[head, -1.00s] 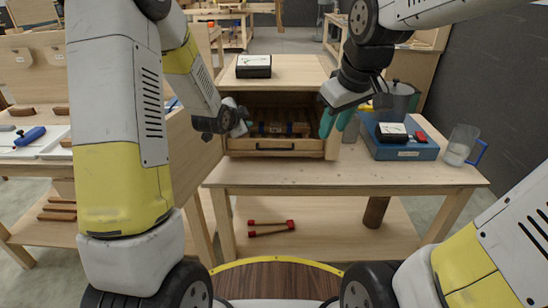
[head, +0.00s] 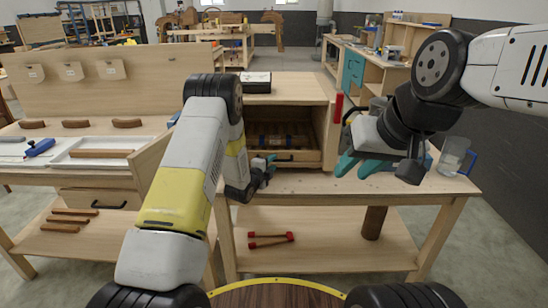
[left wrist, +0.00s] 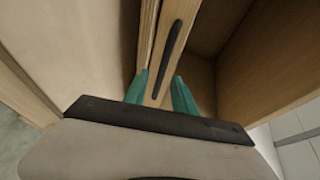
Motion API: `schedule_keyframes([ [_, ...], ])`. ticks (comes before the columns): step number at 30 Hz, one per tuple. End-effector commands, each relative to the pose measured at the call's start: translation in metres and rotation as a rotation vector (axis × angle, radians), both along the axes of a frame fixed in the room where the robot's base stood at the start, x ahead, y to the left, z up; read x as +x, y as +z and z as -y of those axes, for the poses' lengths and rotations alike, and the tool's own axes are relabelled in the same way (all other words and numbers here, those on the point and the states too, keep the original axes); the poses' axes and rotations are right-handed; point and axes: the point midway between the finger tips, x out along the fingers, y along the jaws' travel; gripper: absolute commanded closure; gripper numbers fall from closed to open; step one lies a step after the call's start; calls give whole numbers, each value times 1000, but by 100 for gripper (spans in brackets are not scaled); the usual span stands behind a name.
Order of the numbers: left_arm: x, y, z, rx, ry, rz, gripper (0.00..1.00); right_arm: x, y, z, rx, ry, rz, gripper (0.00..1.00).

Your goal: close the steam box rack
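The steam box (head: 290,88) is a pale wooden cabinet on the table, open at the front. Its rack (head: 300,157) sits low in the opening with a dark handle on its front board; how far it sticks out is hard to tell. My left gripper (head: 264,166) is at the left end of the rack front. In the left wrist view its teal fingers (left wrist: 160,92) stand apart on either side of the front board, beside the dark handle (left wrist: 172,48); contact is unclear. My right gripper (head: 358,165) is open and empty, right of the box.
A red upright handle (head: 338,108) shows at the box's right edge. A clear jug (head: 455,157) with a blue handle stands at the table's right end. A black-and-white box (head: 255,82) lies on the steam box. Red-ended tools (head: 270,240) lie on the lower shelf.

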Motion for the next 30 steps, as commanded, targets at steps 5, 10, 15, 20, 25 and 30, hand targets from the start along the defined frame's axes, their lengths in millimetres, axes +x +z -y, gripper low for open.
schedule_keyframes([
  [5, 15, -3, 6, 0, 1, -1, 68, 0, 0, 0, -1, 1, 0, 67],
  [10, 19, -4, 8, -1, 1, -2, 68, 0, 0, 0, -1, 1, 0, 67],
  [15, 19, -3, 8, -1, 1, -2, 74, 0, 0, 0, -1, 2, 0, 67],
  [20, 18, -3, 8, -1, 1, -2, 100, 0, 0, 0, -1, 2, 0, 67],
  [25, 18, -4, 7, -1, 1, -2, 100, 0, 0, 0, -1, 2, 0, 67],
  [30, 18, -4, 7, -1, 1, -2, 100, 0, 0, 0, -1, 2, 0, 67],
])
